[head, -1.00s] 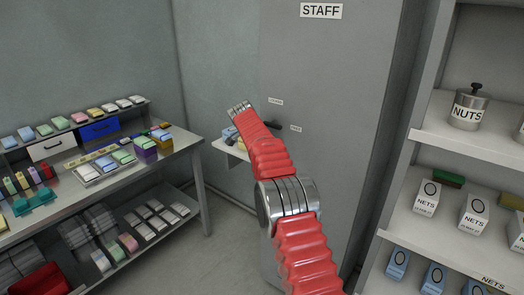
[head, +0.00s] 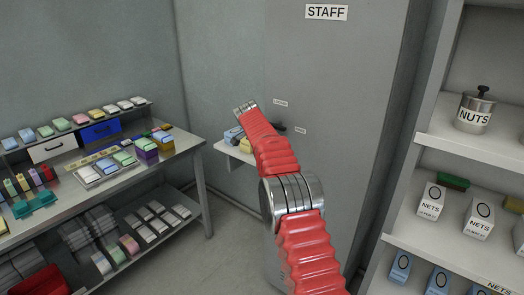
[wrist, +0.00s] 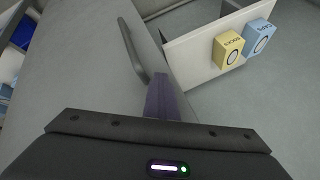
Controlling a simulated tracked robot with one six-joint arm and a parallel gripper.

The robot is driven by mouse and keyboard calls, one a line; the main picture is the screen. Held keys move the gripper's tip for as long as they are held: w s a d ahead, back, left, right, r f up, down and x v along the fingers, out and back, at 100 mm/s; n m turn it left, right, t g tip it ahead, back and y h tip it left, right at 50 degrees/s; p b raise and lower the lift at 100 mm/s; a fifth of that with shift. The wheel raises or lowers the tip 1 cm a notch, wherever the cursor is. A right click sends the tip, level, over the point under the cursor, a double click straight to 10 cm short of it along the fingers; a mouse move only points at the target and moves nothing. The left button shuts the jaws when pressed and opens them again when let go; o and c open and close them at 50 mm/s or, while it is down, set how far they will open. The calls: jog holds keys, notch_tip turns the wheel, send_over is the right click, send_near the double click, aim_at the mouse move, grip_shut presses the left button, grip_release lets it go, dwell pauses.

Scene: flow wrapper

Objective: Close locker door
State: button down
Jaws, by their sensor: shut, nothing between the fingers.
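The grey locker door (head: 335,75) bears a STAFF sign and two small labels in the head view. A dark handle (head: 281,128) shows partly beside my red arm. A shelf with small boxes (head: 234,150) shows left of the door's edge; how far the door stands open I cannot tell. In the wrist view the door panel (wrist: 75,65) fills the left, with its long handle (wrist: 132,50) near the middle. My gripper (wrist: 161,78) is shut and empty, close to the handle's lower end; contact is unclear. The fingers are hidden in the head view.
In the wrist view a pale shelf (wrist: 190,52) carries a yellow box (wrist: 227,47) and a blue box (wrist: 258,36). A workbench (head: 185,143) stands at left and a rack (head: 445,136) at right. Floor shows between bench and locker.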

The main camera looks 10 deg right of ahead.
jog(key=s+a+r, duration=0.2)
jog(key=a+r, duration=0.5)
jog(key=a, duration=0.2)
jog(key=shift+s+r, duration=0.3)
jog(key=shift+r, duration=0.1)
dwell(0.4)
dwell(0.4)
